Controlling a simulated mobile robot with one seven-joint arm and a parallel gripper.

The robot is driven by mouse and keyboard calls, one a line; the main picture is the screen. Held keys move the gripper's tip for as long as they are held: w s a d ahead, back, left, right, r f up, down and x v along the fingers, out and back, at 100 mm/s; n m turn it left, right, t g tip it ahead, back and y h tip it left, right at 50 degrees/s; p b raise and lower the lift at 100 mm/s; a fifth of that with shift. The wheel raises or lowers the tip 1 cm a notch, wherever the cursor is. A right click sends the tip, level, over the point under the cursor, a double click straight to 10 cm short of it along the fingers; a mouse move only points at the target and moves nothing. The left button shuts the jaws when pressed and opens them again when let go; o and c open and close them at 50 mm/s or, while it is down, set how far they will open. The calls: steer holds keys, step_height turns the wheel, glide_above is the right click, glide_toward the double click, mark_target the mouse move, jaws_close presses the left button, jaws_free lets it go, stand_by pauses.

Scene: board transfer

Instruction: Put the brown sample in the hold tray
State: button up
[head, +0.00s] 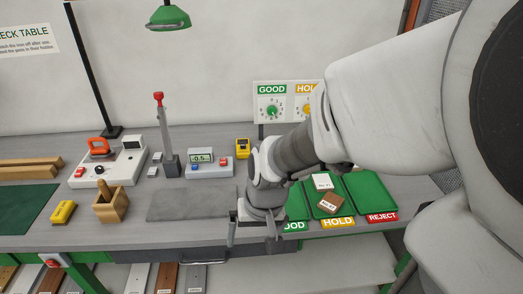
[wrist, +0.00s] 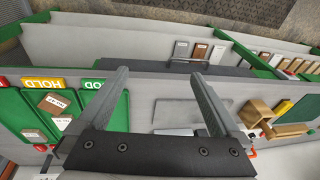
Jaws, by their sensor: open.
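The brown sample (head: 331,204) is a small brown block with a white label. It lies at an angle inside the green hold tray (head: 350,206), near its front edge, and also shows in the wrist view (wrist: 47,108). The yellow HOLD label (head: 338,223) is on the front of that tray. A white sample (head: 323,181) lies just behind the brown one. My gripper (wrist: 158,76) is open and empty, with bare bench between its fingers. In the head view it is left of the hold tray, by the bench's front edge, and apart from the brown sample.
The good tray (head: 296,203) lies between my gripper and the hold tray, partly hidden by my arm. The reject tray (head: 370,193) is to the right. A grey mat (head: 190,204) and a wooden box (head: 110,207) are to the left. Several boards stand below the bench.

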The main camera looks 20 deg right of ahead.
step_height(320, 180, up, 13)
steer(key=s+n+t, duration=0.1)
steer(key=t, duration=0.3)
steer(key=shift+n+h, duration=0.6)
steer(key=shift+s+d+r, duration=0.25)
steer(key=shift+s+d, duration=0.15)
steer(key=shift+s, duration=0.45)
steer(key=shift+s+d+r, duration=0.3)
steer(key=shift+s+d, duration=0.1)
steer(key=shift+s, duration=0.5)
steer(key=shift+s+d+r, duration=0.25)
steer(key=shift+s+d, duration=0.15)
steer(key=shift+s, duration=0.45)
